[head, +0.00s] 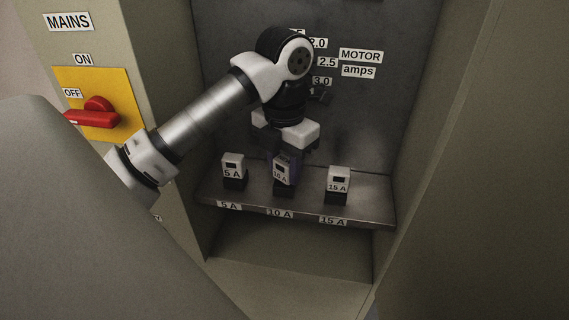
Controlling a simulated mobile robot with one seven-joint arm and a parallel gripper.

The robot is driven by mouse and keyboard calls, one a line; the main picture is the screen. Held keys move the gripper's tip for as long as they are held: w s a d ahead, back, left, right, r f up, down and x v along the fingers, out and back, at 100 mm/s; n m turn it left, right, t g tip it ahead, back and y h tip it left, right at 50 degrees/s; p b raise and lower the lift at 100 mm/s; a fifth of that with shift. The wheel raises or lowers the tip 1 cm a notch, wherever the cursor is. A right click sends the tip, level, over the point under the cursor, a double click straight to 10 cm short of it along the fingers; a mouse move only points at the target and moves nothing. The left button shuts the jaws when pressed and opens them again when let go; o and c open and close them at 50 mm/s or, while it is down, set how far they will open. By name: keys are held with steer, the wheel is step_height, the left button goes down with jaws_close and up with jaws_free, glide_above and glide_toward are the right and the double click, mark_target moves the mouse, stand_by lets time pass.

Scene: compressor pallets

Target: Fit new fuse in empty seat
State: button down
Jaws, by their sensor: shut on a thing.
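My gripper (289,158) reaches down over the shelf and is shut on the middle fuse (281,173), a pale block with a label that seems to read 10 A. This fuse looks slightly tilted and is right above or at the dark middle seat (283,191), over the 10 A shelf label. I cannot tell whether it touches or sits in the seat. The gripper fingers hide part of its top. A 5 A fuse (232,171) stands upright to the left, and a 15 A fuse (338,180) stands upright to the right, each on a dark seat.
The grey shelf (376,198) sits inside a cabinet with side walls close by. On the left, a yellow MAINS switch plate (119,92) carries a red handle (92,118) near OFF. A MOTOR amps scale (359,71) is on the back panel, partly behind my arm.

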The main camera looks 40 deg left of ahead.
mark_target(284, 160)
steer(key=shift+f+b, duration=0.3)
steer(key=shift+f, duration=0.05)
steer(key=c, duration=0.9)
jaws_free()
steer(key=shift+o, duration=0.2)
steer(key=shift+r, duration=0.15)
step_height(284, 160, up, 7)
steer(key=shift+r+b, duration=0.2)
steer(key=shift+b, duration=0.15)
